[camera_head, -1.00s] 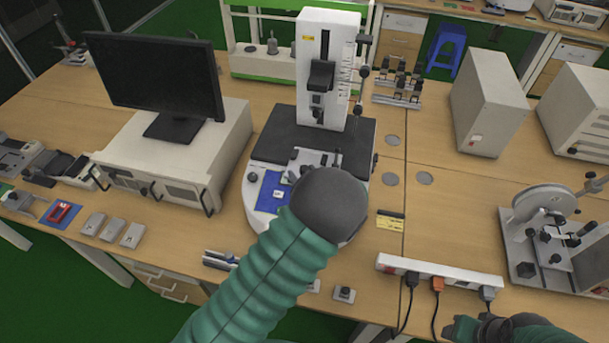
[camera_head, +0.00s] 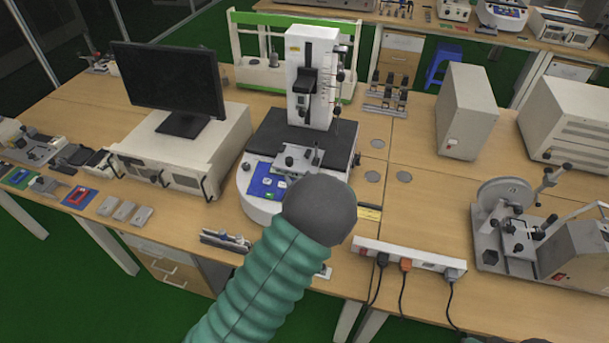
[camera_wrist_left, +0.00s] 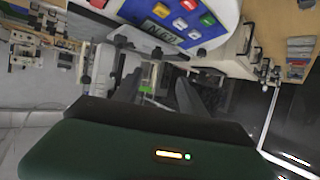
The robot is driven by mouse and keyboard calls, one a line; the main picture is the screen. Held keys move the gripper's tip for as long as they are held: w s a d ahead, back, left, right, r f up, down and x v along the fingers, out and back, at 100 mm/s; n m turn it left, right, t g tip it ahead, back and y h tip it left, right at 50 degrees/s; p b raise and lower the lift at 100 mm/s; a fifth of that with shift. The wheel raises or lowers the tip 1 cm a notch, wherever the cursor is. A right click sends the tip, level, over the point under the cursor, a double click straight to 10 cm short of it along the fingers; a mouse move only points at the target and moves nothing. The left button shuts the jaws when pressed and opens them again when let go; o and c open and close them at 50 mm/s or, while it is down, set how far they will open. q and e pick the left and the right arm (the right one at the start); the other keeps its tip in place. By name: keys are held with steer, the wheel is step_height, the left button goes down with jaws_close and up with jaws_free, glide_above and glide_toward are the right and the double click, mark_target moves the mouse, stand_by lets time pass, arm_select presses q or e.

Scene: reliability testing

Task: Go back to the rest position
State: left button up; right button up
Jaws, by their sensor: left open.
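My left arm comes up from the bottom of the head view in a green ribbed sleeve with a dark rounded wrist. It stands in front of the white testing machine (camera_head: 312,72), and the wrist hides part of the machine's base. The left gripper's fingertips cannot be made out there. In the left wrist view, the left gripper (camera_wrist_left: 160,88) has its two dark fingers apart with nothing between them. The machine's blue panel with coloured buttons (camera_wrist_left: 185,20) is beyond them. Only dark slivers of my right arm show at the bottom right edge of the head view.
A monitor (camera_head: 168,80) on a beige unit (camera_head: 225,135) stands left of the machine. A power strip (camera_head: 410,255) with cords lies to the right, near the front edge. A wheeled instrument (camera_head: 505,225) and boxy cabinets (camera_head: 468,110) are farther right. Green floor is open in front.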

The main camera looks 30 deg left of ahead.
arm_select(q)
steer(key=s+d+f+m+g+h+b, duration=0.1)
steer(key=s+d+m+h, duration=0.2)
steer(key=s+d+h, duration=0.4)
steer(key=s+d+m+g+h+b, duration=0.1)
steer(key=s+d+m+h, duration=0.2)
steer(key=d, duration=0.6)
steer(key=s+m+g, duration=0.3)
steer(key=s+g, duration=0.1)
steer(key=s, duration=1.2)
steer(key=shift+s+f+m+b, duration=0.25)
steer(key=shift+f+m+b, duration=0.05)
steer(key=shift+f+b, duration=0.1)
arm_select(e)
steer(key=shift+d+f, duration=0.2)
steer(key=shift+f, duration=0.55)
steer(key=shift+d+f, duration=0.2)
steer(key=shift+f, duration=0.5)
arm_select(q)
steer(key=shift+d+r, duration=0.1)
steer(key=shift+d, duration=0.25)
arm_select(e)
steer(key=shift+s+d, duration=0.1)
steer(key=shift+d, duration=0.2)
